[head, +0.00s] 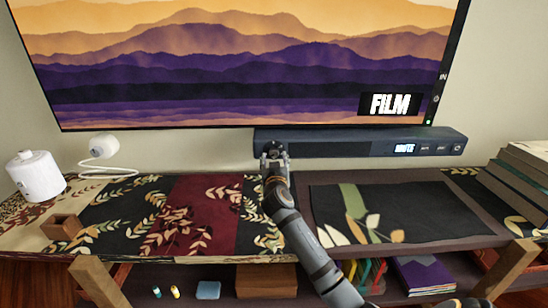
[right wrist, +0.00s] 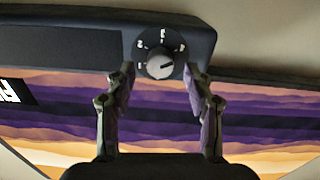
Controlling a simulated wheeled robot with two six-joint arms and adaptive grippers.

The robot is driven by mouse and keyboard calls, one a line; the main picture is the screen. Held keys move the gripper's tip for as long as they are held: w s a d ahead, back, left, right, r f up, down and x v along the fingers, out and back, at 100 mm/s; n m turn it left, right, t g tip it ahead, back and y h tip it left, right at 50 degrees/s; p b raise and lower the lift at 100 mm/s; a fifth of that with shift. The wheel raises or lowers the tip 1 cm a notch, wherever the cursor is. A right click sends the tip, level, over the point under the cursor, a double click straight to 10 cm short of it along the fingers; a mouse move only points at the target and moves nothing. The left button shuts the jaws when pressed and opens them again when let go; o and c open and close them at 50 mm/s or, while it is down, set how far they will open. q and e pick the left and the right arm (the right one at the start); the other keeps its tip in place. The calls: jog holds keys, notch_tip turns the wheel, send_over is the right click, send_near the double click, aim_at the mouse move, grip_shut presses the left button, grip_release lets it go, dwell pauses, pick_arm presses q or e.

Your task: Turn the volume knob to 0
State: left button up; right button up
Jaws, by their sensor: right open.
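The volume knob (right wrist: 160,66) is a small grey round knob on a dark dial plate with white marks, on the end of the dark soundbar (head: 360,142). Its white pointer line points right and slightly up in the right wrist view, which looks upside down. My right gripper (head: 274,156) is in front of the soundbar's left end and mostly hides the knob in the head view. Its open fingers (right wrist: 159,72) are on either side of the knob, with gaps showing. Contact is not visible. My left gripper is not in view.
A TV (head: 240,60) hangs just above the soundbar. The soundbar has a lit display (head: 404,149), its text unclear, and small buttons to its right. A white jar (head: 36,176) and a small wooden box (head: 62,227) stand left. Stacked books (head: 520,180) stand right.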

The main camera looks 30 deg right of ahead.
jog(key=shift+x, duration=0.95)
grip_shut()
